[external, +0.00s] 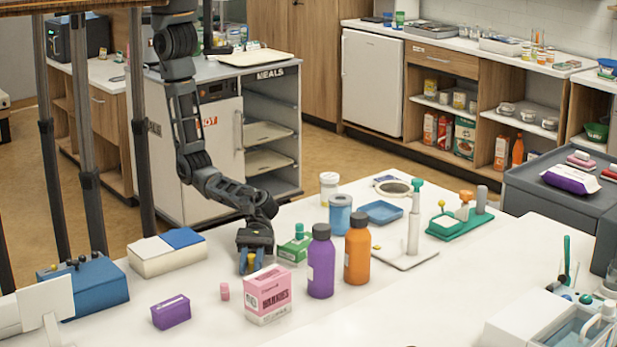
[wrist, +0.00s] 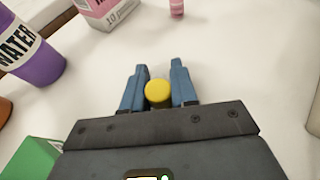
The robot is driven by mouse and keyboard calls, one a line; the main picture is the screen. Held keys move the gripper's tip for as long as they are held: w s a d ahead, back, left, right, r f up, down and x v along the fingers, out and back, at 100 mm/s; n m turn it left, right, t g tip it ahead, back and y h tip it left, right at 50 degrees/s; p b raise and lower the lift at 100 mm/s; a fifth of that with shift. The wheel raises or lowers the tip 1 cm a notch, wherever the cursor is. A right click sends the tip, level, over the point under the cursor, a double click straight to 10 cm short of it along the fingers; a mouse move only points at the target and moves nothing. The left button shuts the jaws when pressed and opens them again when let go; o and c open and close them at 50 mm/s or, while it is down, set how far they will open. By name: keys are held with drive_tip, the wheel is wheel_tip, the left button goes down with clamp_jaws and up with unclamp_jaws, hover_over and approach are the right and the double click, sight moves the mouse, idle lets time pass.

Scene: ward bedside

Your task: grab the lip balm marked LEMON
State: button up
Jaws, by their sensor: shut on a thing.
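A small yellow cylinder, the lip balm (wrist: 158,92), stands between my gripper's blue fingers (wrist: 160,78) in the wrist view. The fingers are shut on it, one on each side. No LEMON marking is readable from here. In the external view my gripper (external: 250,262) points down at the white table (external: 210,265), and the yellow lip balm (external: 251,259) shows between the fingers. I cannot tell whether its base touches the table. A similar small pink cylinder (external: 224,291) stands in front of the gripper and shows at the wrist view's top edge (wrist: 176,8).
A pink box (external: 267,294), a purple bottle (external: 321,262), an orange bottle (external: 357,249) and a green box (external: 295,247) stand close by. A purple box (external: 171,312) is at front left, a cream-and-blue box (external: 167,252) behind left. Bare table lies between them.

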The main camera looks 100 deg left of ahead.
clamp_jaws()
drive_tip(key=shift+r, duration=0.15)
